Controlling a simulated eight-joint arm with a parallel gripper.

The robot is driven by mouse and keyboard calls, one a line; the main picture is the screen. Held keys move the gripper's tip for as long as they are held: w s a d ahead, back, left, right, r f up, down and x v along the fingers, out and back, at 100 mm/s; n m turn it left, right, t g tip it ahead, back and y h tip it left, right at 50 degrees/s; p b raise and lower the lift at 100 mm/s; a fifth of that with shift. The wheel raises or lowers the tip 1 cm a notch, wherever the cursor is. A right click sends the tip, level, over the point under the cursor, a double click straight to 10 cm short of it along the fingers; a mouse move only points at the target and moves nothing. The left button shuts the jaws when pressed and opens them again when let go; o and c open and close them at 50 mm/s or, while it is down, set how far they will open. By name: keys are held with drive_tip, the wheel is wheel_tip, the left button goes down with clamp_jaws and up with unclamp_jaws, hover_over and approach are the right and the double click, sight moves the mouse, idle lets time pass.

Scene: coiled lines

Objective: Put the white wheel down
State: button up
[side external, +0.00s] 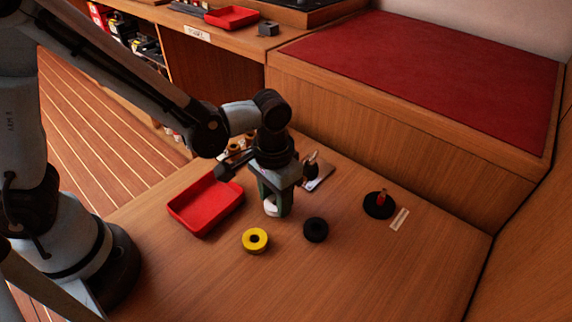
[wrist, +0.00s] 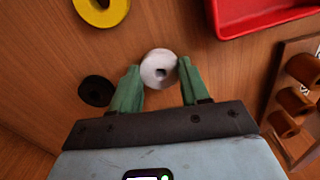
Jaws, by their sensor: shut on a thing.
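The white wheel (wrist: 159,68) is a round disc with a dark centre hole, held between the green fingers of my gripper (wrist: 157,84) in the wrist view. In the side view my gripper (side external: 274,200) points down over the wooden table, with the white wheel (side external: 271,209) showing low between its fingers. The wheel is at or just above the table top; I cannot tell whether it touches. The fingers partly hide it in the side view.
A yellow wheel (side external: 255,240) and a black wheel (side external: 316,229) lie in front of my gripper. A red tray (side external: 205,203) is at left. A black disc with a red peg (side external: 379,205) stands at right beside a label (side external: 399,220). The front right table is clear.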

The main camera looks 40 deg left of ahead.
drive_tip(key=shift+f, duration=0.1)
drive_tip(key=o, duration=1.1)
wheel_tip(320, 180, up, 12)
drive_tip(key=shift+s+a+r+n+t, duration=0.35)
drive_tip(key=shift+a+t, duration=0.85)
drive_tip(key=shift+a, duration=1.05)
drive_tip(key=shift+s+a+r+n+t, duration=0.15)
drive_tip(key=shift+s+a+t, duration=0.35)
drive_tip(key=shift+a+t, duration=1.25)
drive_tip(key=shift+s+a+r+n+t, duration=0.25)
drive_tip(key=shift+s+a+t, duration=0.3)
drive_tip(key=shift+a, duration=2.25)
drive_tip(key=shift+w, duration=0.1)
